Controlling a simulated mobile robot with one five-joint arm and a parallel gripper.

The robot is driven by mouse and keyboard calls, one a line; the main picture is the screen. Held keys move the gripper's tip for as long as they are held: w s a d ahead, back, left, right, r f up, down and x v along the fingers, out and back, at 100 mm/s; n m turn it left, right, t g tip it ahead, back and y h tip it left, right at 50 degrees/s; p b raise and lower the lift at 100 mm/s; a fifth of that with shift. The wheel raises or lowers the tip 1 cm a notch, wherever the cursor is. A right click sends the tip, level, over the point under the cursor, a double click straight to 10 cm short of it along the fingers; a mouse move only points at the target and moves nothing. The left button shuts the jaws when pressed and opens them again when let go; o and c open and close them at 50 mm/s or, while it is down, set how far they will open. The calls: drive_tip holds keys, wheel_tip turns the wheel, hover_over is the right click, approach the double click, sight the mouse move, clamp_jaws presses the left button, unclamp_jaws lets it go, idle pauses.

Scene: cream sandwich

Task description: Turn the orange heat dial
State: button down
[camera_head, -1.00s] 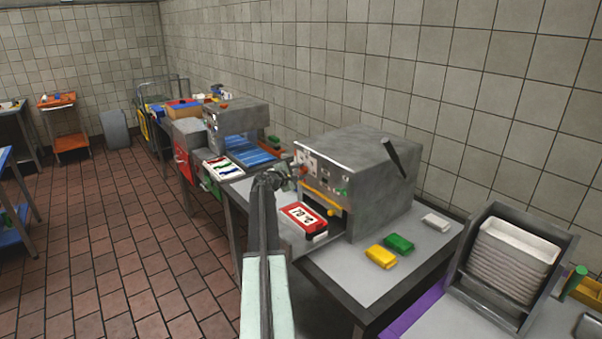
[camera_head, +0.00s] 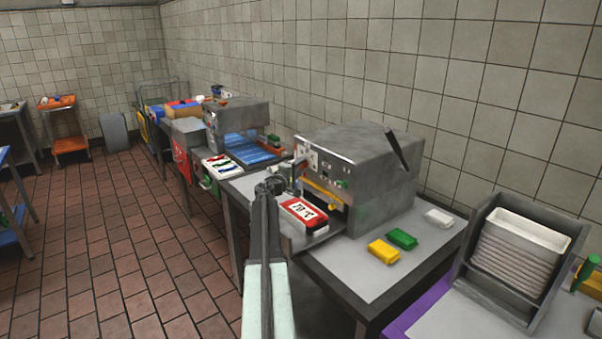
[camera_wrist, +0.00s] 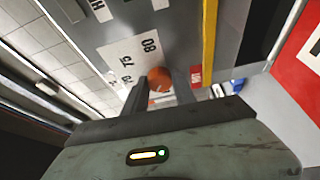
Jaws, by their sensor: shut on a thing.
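The orange heat dial (camera_wrist: 159,79) sits on the grey front panel of the machine, beside a white scale marked with numbers that look like 70, 75 and 80. In the wrist view my gripper (camera_wrist: 160,88) has one finger on each side of the dial and is shut on it. I cannot make out where the dial points. In the head view my arm reaches to the front of the grey machine (camera_head: 365,180), and the dial is hidden or too small to tell there.
A yellow bar (camera_wrist: 209,40) runs beside the dial. A yellow block (camera_head: 384,251) and a green block (camera_head: 402,238) lie on the table. A tray rack (camera_head: 515,260) stands at the right.

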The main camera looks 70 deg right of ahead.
drive_tip(key=m+b, duration=0.2)
drive_tip(key=m, duration=0.1)
drive_tip(key=f+m+g+h+b, duration=0.1)
drive_tip(key=m+b, duration=0.1)
drive_tip(key=shift+m+h, duration=0.3)
drive_tip(key=shift+m, duration=0.1)
drive_tip(key=m+g+b, duration=0.1)
drive_tip(key=m, duration=0.2)
drive_tip(key=m+g+b, duration=0.1)
drive_tip(key=m, duration=0.1)
drive_tip(key=shift+w+d+r+m+g+h+b, duration=0.1)
drive_tip(key=shift+r+m+g+h+b, duration=0.05)
drive_tip(key=shift+m+g+h+b, duration=0.25)
drive_tip(key=shift+m, duration=0.3)
drive_tip(key=c, duration=1)
unclamp_jaws()
drive_tip(key=shift+r, duration=0.15)
